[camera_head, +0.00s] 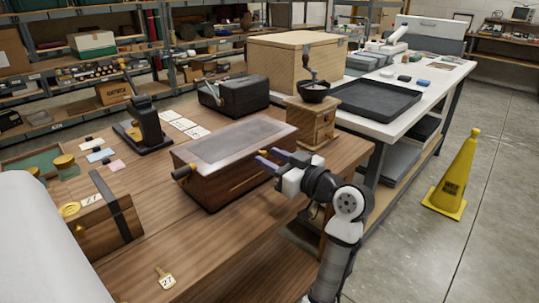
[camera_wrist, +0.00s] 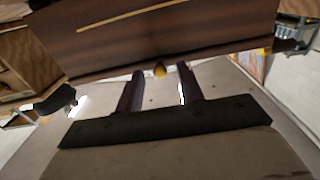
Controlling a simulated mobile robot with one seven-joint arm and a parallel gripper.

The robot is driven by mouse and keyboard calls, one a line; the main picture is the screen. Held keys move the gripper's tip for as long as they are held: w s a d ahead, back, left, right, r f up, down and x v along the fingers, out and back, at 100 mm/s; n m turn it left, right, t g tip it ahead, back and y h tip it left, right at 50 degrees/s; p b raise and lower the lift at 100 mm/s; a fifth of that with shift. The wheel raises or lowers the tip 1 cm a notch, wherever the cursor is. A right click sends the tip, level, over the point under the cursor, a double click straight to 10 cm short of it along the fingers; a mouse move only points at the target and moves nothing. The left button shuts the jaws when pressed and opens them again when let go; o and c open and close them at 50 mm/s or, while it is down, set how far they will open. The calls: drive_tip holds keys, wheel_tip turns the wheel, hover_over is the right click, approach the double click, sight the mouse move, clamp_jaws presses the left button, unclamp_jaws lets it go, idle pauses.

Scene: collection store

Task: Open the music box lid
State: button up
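The music box (camera_head: 230,186) is a dark brown wooden box on the wooden table, with a grey top lid (camera_head: 238,143) that lies shut. A brass crank (camera_head: 183,172) sticks out at its left end. My gripper (camera_head: 265,158) is at the box's near long side, close to the lid's front edge. In the wrist view my gripper (camera_wrist: 158,72) has its two fingers apart, pointing at the dark wood side (camera_wrist: 160,32). A small brass knob (camera_wrist: 160,69) shows between the fingertips. I cannot tell whether the fingers touch the box.
A small drawer chest with a grinder (camera_head: 312,118) stands behind my gripper. A black case (camera_head: 233,95), a dark stand (camera_head: 145,127) and white cards (camera_head: 185,127) lie beyond the box. A wooden case (camera_head: 108,222) is at left. A tagged key (camera_head: 166,279) lies on otherwise clear front table.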

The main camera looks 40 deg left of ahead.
drive_tip(key=shift+a, duration=0.6)
clamp_jaws()
